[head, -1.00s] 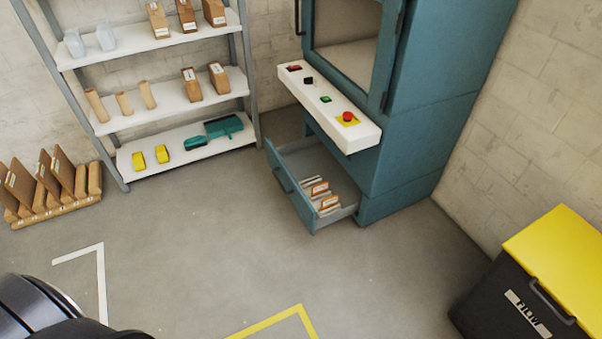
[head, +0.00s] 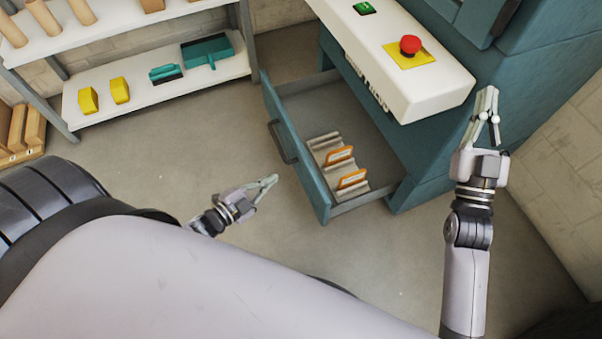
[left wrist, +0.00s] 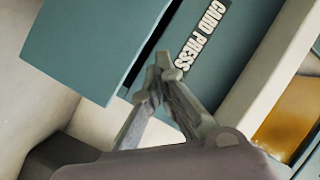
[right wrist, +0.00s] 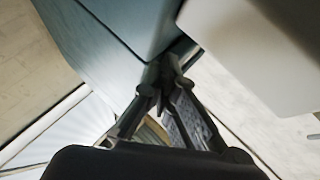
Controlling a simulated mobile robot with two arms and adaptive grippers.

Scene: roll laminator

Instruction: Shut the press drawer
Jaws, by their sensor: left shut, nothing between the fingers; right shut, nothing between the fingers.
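The press drawer (head: 299,158) is a teal drawer low in the teal press (head: 432,168). It is pulled out, with a dark bar handle (head: 284,143) on its front. A ribbed rack with orange-edged cards (head: 340,155) lies inside. My left gripper (head: 272,182) is shut and empty, a little in front of the drawer front in the head view, apart from the handle. In the left wrist view its fingertips (left wrist: 168,68) overlap a teal panel beside a "CARD PRESS" label (left wrist: 200,38). My right gripper (head: 489,92) is shut and empty, at the right end of the control shelf; whether it touches is unclear.
The white control shelf (head: 440,88) with a red button (head: 410,45) overhangs the drawer's back part. A white shelf unit (head: 155,88) holding yellow and teal items stands at the left. Floor (head: 340,245) in front of the drawer is clear.

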